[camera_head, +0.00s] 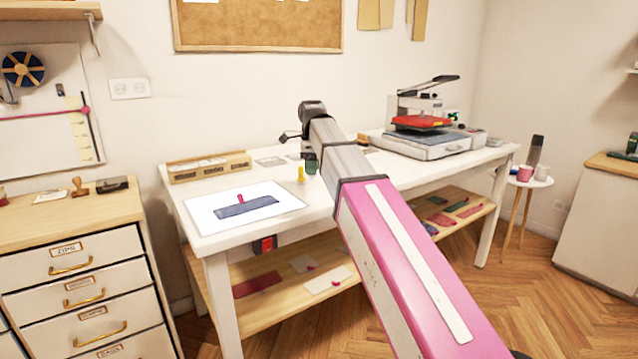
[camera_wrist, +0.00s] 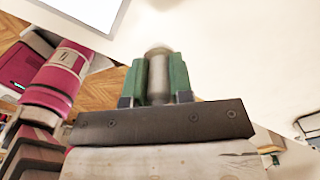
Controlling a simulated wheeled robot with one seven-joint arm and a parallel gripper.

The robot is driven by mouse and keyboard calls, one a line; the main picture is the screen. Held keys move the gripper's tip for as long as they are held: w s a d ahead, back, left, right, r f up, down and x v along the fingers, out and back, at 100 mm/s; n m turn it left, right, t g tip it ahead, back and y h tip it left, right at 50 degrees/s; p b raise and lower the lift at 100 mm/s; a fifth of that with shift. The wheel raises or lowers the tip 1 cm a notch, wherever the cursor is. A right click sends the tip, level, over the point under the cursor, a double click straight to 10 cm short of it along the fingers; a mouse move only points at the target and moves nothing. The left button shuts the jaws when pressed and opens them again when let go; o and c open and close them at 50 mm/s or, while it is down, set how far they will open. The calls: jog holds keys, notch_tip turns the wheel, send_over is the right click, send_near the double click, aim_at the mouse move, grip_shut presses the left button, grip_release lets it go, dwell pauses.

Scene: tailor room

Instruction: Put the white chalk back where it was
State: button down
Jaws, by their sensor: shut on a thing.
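My gripper (camera_wrist: 158,78) has green finger pads shut on a short, pale grey-beige cylinder, which I take to be the white chalk (camera_wrist: 157,70). Its rounded end shows between the pads. In the head view my gripper (camera_head: 311,166) is over the white table, near its back edge, mostly behind my arm. The chalk cannot be made out there.
A yellow spool-like object (camera_head: 301,175) stands close left of my gripper. A white sheet (camera_head: 275,198) with blue cloth lies on the white table (camera_head: 323,208) at front left. A heat press (camera_head: 425,140) fills the right end. A wooden-topped drawer cabinet (camera_head: 80,260) stands left.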

jog(key=shift+w+d+f, duration=0.25)
jog(key=shift+d+f, duration=0.15)
jog(key=shift+d, duration=0.15)
jog(key=shift+w+d+f, duration=0.25)
jog(key=shift+d+f, duration=0.15)
jog(key=shift+d, duration=0.15)
jog(key=shift+f, duration=2)
jog(key=shift+f, duration=0.1)
jog(key=c, duration=1)
grip_release()
notch_tip(320, 180, up, 12)
